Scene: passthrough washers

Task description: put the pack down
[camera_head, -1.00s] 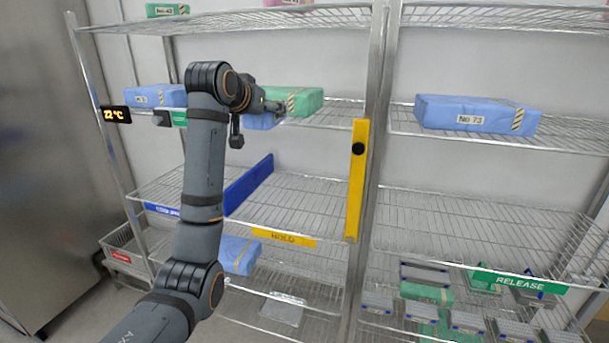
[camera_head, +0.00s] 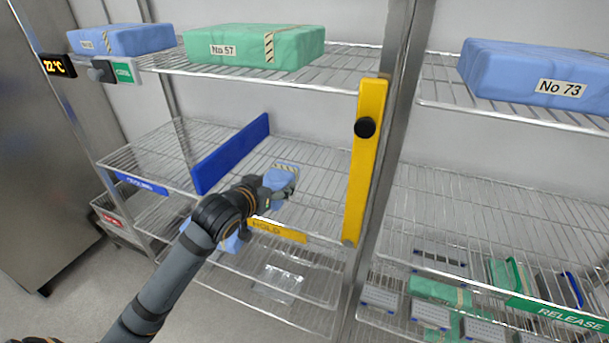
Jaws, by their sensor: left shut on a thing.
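My left gripper (camera_head: 266,195) reaches over the middle shelf (camera_head: 320,190) from the front, above the yellow HOLD label (camera_head: 278,231). It is shut on a small blue pack (camera_head: 283,177) with a striped tape band along its far edge. The pack is right of the blue divider (camera_head: 232,153). Gripper and wrist hide part of it, and I cannot tell whether its underside touches the wires. My right gripper is not in view.
A green pack No 57 (camera_head: 252,47) and a blue pack (camera_head: 122,40) lie on the shelf above. A yellow upright bar (camera_head: 366,165) stands at the right, with blue pack No 73 (camera_head: 540,72) beyond. The HOLD shelf is bare right of the gripper.

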